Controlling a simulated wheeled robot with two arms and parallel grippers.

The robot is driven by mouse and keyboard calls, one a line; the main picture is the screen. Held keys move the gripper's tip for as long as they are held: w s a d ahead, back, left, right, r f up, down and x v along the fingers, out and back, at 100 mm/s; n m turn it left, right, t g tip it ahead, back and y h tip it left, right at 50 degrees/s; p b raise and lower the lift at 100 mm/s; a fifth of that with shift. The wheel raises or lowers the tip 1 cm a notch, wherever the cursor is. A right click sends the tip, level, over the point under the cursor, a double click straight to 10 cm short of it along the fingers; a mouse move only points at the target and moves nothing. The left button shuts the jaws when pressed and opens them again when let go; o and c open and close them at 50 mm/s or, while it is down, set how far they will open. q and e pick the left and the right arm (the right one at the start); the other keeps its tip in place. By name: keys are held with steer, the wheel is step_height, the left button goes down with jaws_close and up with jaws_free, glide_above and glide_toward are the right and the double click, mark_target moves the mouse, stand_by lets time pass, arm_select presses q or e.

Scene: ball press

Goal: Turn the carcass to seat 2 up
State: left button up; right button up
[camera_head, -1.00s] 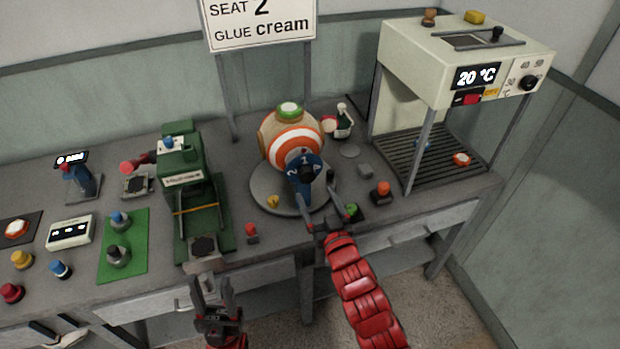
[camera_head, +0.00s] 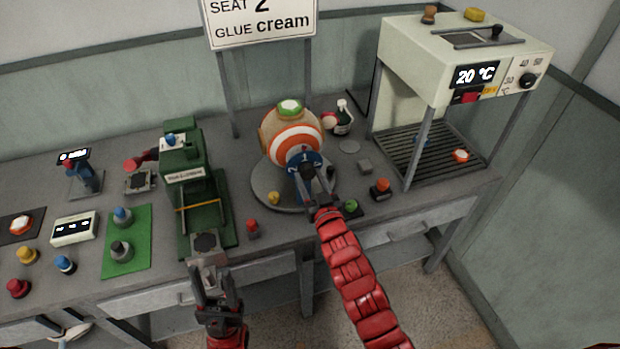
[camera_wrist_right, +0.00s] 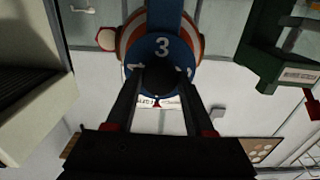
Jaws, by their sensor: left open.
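The carcass (camera_head: 290,140) is a tan ball with orange and white rings and a green-and-white cap on top. It sits on a round grey base (camera_head: 265,190) behind a blue numbered dial (camera_head: 304,158). The 1 is uppermost on the dial in the head view; the right wrist view shows the 3 on the opposite side (camera_wrist_right: 162,47). My right gripper (camera_head: 316,180) is at the dial's black knob (camera_wrist_right: 160,78), one finger on each side; whether they press on it is unclear. My left gripper (camera_head: 212,285) is open and empty before the bench.
A sign (camera_head: 262,22) reads SEAT 2, GLUE cream. The green press (camera_head: 190,190) stands left, the cream oven (camera_head: 450,60) right. A yellow knob (camera_head: 274,198) and red, green and orange buttons are near the base.

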jaws_close()
